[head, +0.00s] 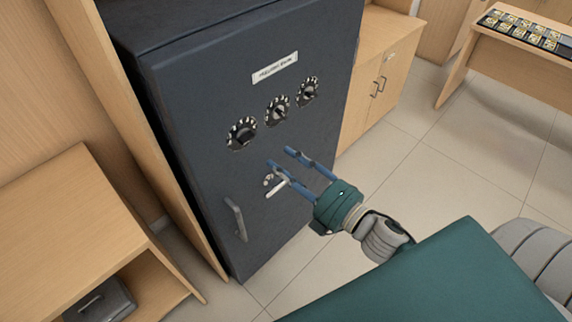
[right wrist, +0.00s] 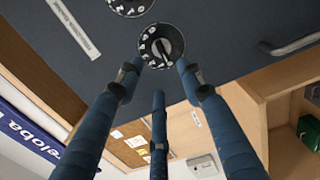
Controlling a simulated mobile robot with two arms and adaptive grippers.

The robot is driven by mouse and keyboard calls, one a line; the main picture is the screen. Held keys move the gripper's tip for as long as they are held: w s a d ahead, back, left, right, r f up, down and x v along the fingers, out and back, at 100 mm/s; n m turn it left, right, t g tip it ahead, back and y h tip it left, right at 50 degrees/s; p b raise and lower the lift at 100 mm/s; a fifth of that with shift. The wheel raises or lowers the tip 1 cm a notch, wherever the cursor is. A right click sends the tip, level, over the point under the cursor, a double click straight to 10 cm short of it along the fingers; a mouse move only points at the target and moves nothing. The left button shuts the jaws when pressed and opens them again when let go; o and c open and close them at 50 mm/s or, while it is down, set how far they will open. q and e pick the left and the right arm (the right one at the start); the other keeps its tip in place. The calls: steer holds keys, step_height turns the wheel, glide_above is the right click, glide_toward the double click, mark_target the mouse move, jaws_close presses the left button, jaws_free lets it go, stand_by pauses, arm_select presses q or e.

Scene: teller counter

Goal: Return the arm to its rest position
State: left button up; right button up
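My right arm reaches in from the lower right of the head view. Its blue-fingered right gripper (head: 280,157) is open and empty in front of the dark safe (head: 200,110). The fingers also show spread apart in the right wrist view (right wrist: 158,72), with a numbered dial (right wrist: 161,45) beyond their tips. I cannot tell whether a fingertip touches the safe. In the head view, three dials (head: 278,108) sit in a slanting row below a white label (head: 275,68). A small lever (head: 277,188) lies below the fingers, partly hidden by them. My left gripper is not in view.
A wooden shelf unit (head: 70,220) stands at the left, with a dark box (head: 100,302) in it. A wooden cabinet (head: 372,75) stands right of the safe. A desk (head: 500,65) with a tray is at the upper right. The tiled floor (head: 430,165) between is clear.

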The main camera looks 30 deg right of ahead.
stand_by(0.3)
steer(key=s+d+f+m+g+h, duration=0.1)
steer(key=d+f+m+g+h, duration=0.15)
steer(key=f, duration=0.75)
steer(key=d+f+m+g+h, duration=0.15)
steer(key=d+f+m, duration=0.25)
steer(key=f, duration=0.7)
steer(key=s+d+f+m+g+h, duration=0.1)
steer(key=s+f+m+g, duration=0.2)
steer(key=f, duration=0.5)
steer(key=s+d+f+m+h, duration=0.1)
steer(key=s+f+m, duration=0.3)
steer(key=f, duration=0.5)
steer(key=s+a+f+m+g, duration=0.2)
steer(key=s+f+g, duration=0.1)
steer(key=s+f, duration=0.4)
steer(key=s+a+f+m+g, duration=0.2)
steer(key=s+f, duration=0.4)
steer(key=s, duration=0.8)
steer(key=s+a+f+m+g, duration=0.2)
steer(key=s+f+g, duration=0.2)
steer(key=s+f, duration=0.3)
steer(key=s, duration=0.3)
steer(key=shift+s+f, duration=0.3)
steer(key=shift+s, duration=0.1)
